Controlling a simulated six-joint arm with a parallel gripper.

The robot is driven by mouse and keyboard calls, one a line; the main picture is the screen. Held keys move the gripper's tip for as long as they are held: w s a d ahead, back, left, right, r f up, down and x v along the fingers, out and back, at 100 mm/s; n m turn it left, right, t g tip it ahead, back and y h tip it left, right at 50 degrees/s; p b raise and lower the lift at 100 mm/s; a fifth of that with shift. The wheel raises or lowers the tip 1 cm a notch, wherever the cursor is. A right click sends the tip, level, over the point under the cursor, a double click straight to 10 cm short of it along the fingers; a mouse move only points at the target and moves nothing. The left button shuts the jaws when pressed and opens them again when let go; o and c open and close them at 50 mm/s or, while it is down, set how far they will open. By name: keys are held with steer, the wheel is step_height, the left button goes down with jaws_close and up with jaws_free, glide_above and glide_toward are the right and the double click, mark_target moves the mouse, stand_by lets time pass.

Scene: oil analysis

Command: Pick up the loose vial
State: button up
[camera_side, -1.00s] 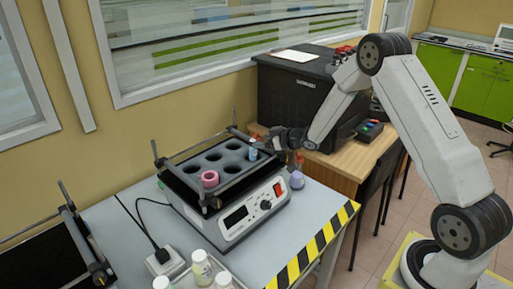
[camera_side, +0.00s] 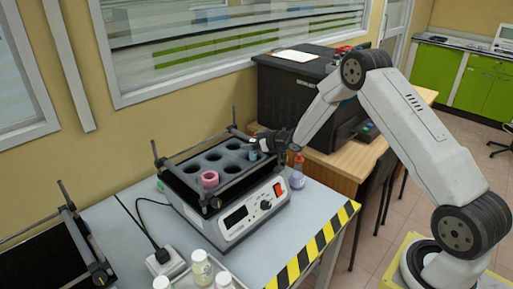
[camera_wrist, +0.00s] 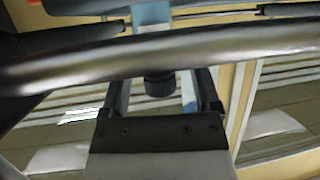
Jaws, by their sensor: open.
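A small light-blue vial (camera_side: 253,155) stands at the right end of the black holder in the side view. My gripper (camera_side: 261,145) is at that vial, low over the right side of the holder. In the wrist view my open gripper (camera_wrist: 162,98) has one finger on each side of a dark round piece (camera_wrist: 159,85). Light-blue parts (camera_wrist: 150,14) show above it. A thick grey bar crosses in front and hides part of the fingers. I cannot tell whether the fingers touch the vial.
The shaker (camera_side: 238,215) has several empty round holes and a pink ring (camera_side: 210,179) in its holder. Rods and posts rim the holder. White-capped bottles (camera_side: 201,268) stand in front. The striped table edge is clear.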

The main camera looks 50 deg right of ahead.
jaws_close()
steer(key=shift+r, duration=0.15)
stand_by(0.4)
steer(key=shift+r, duration=1.4)
steer(key=s+a+r, duration=0.2)
steer(key=s+r, duration=0.8)
steer(key=s, duration=0.3)
steer(key=shift+s+a, duration=0.35)
